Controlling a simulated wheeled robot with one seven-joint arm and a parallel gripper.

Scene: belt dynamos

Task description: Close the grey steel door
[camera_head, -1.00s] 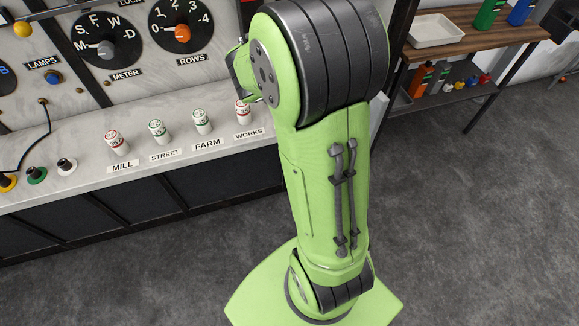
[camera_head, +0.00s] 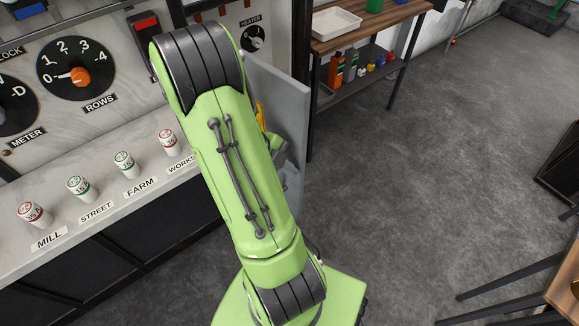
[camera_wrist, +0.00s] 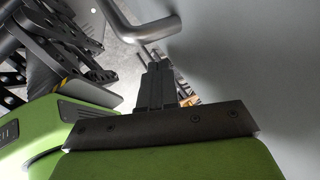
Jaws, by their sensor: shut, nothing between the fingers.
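The grey steel door (camera_head: 283,98) stands open in the head view, jutting out from the right end of the control panel. My arm hides part of it. In the wrist view the door's plain grey face (camera_wrist: 265,75) fills the right side, and a bent metal handle (camera_wrist: 145,27) shows at the top. My gripper (camera_wrist: 152,56) is shut and empty, beside the door's face and just below the handle. I cannot tell whether it touches either one.
The panel counter (camera_head: 143,214) with several labelled fuses runs along the left. A heater dial (camera_head: 252,38) is on the wall behind the door. A wooden shelf table (camera_head: 375,25) with bottles stands beyond it. Another table (camera_head: 550,285) is at lower right.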

